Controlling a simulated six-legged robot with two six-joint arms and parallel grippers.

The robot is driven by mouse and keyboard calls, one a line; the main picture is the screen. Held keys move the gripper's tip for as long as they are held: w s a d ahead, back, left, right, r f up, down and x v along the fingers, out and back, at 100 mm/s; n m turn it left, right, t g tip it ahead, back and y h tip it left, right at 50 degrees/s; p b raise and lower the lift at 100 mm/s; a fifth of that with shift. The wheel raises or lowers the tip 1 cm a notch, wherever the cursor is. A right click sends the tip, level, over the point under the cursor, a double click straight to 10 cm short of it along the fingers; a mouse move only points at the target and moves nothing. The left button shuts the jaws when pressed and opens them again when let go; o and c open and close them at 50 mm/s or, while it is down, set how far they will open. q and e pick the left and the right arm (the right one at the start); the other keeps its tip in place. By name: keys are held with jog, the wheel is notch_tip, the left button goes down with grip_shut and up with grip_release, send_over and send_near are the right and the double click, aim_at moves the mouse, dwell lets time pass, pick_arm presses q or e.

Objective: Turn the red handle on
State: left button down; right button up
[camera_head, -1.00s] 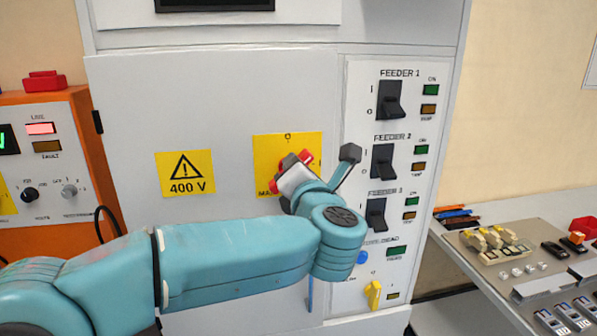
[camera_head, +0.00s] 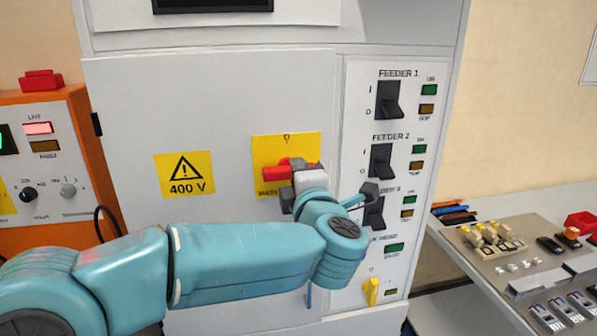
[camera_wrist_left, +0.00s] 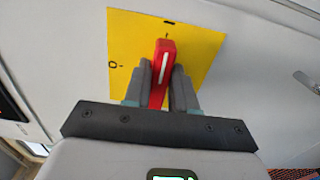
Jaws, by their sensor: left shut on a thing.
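The red handle (camera_head: 276,172) sits on a yellow plate (camera_head: 264,150) on the grey cabinet door. It lies about level in the head view, its right part hidden by my left gripper (camera_head: 298,183). In the left wrist view, the handle (camera_wrist_left: 162,70) stands between the two fingers of my left gripper (camera_wrist_left: 162,88), which is shut on it. There its white line points to the I mark at the top of the yellow plate (camera_wrist_left: 200,50); the O mark is at the left. My right gripper is not in view.
Black feeder switches (camera_head: 386,99) line the panel right of the door, close to my wrist. A yellow knob (camera_head: 371,291) is below them. An orange box (camera_head: 90,165) stands at left, and a bench (camera_head: 490,270) with small parts at right.

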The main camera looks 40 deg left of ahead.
pick_arm(q)
jog(key=shift+m, duration=0.3)
jog(key=shift+d+r, duration=0.1)
jog(key=c, duration=1.1)
grip_release()
jog(key=shift+o, duration=0.5)
jog(key=b+v, duration=0.3)
jog(key=v, duration=1.3)
jog(key=shift+b, duration=0.3)
